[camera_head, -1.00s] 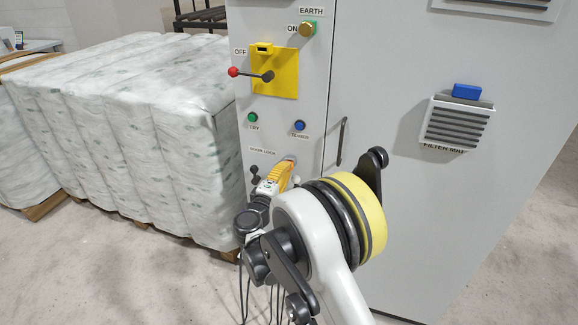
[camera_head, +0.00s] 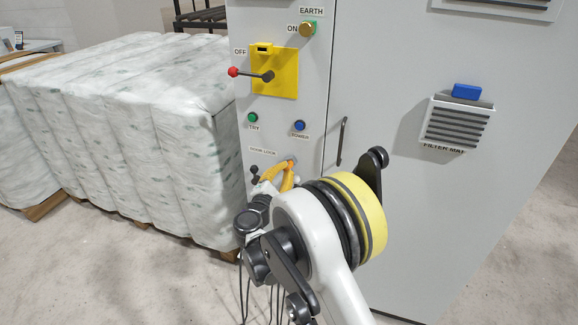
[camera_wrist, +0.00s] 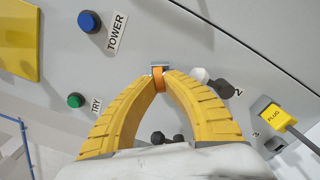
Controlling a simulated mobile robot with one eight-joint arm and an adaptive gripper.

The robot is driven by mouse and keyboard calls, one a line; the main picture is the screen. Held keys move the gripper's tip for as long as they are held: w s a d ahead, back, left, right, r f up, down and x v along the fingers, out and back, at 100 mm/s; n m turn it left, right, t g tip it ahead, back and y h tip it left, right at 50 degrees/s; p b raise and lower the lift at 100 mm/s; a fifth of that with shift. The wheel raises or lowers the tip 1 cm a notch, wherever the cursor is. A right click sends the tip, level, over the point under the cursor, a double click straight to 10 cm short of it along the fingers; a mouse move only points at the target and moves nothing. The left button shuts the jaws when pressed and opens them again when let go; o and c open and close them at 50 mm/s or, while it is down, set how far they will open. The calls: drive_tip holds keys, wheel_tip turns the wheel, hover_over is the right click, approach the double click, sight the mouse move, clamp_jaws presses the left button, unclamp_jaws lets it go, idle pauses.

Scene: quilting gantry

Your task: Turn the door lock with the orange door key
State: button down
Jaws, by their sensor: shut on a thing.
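My gripper (camera_wrist: 159,82) has two yellow ribbed fingers, shut on the orange door key (camera_wrist: 158,78). In the wrist view the key shows as a small orange piece between the fingertips, against a metallic fitting on the grey panel. The door lock (camera_wrist: 157,67) is mostly hidden behind the key and fingertips; only a bit of its metal shows. In the head view my gripper (camera_head: 291,172) is at the panel just below the "DOOR LOCK" label (camera_head: 263,150). How deep the key sits in the lock cannot be told.
Around the lock are the blue TOWER button (camera_wrist: 89,22), the green TRY button (camera_wrist: 75,100), dark knobs (camera_wrist: 222,88) and a yellow PLUG piece (camera_wrist: 272,115). A door handle (camera_head: 342,141) is right of the lock. Wrapped bales (camera_head: 130,120) stand close on the left.

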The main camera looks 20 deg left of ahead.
drive_tip(key=n, duration=0.4)
idle(0.3)
drive_tip(key=shift+n, duration=1.9)
drive_tip(key=n, duration=0.3)
drive_tip(key=shift+n, duration=0.4)
drive_tip(key=c, duration=1.5)
unclamp_jaws()
drive_tip(key=shift+o, duration=0.2)
